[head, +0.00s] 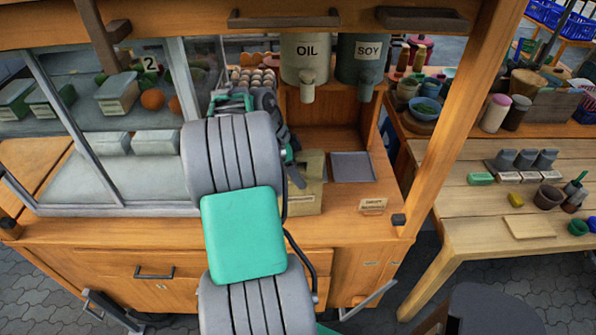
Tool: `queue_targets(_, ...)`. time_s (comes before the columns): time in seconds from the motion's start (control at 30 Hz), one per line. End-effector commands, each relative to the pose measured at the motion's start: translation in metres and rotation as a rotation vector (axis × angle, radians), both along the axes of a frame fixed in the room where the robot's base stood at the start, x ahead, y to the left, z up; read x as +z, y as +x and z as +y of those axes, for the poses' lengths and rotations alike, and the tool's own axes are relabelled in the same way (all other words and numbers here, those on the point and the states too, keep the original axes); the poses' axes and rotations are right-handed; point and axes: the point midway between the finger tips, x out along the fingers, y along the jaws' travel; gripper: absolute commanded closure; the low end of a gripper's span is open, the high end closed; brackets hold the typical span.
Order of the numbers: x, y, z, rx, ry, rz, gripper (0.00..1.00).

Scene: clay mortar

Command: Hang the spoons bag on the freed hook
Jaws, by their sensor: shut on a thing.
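My arm crosses the middle of the head view and hides part of the counter. My gripper (294,170) is small, dark and partly hidden behind the arm. It is shut at the upper left edge of a beige bag-like thing (311,182) with a small label low on its front. This seems to be the spoons bag, but the label is too small to read. The bag is at the counter, right of my arm; I cannot tell whether it touches the counter. No hook can be made out for certain.
OIL (305,66) and SOY (360,60) dispensers hang above the counter. A grey square tray (352,167) lies right of the bag. A glass case (75,160) stands left, and a wooden post (455,120) rises right. A side table (490,205) holds bowls and small items.

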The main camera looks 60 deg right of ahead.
Motion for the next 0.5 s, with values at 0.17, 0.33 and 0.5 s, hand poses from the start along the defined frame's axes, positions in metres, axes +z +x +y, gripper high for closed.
queue_targets(0.17,-0.0020,-0.0001,0.0002,0.000,0.001,0.000,0.35)
queue_targets(0.33,-0.0018,-0.0001,0.0002,0.000,0.001,0.000,0.22)
queue_targets(0.5,-0.0018,-0.0001,0.0002,0.000,0.001,0.000,0.22)
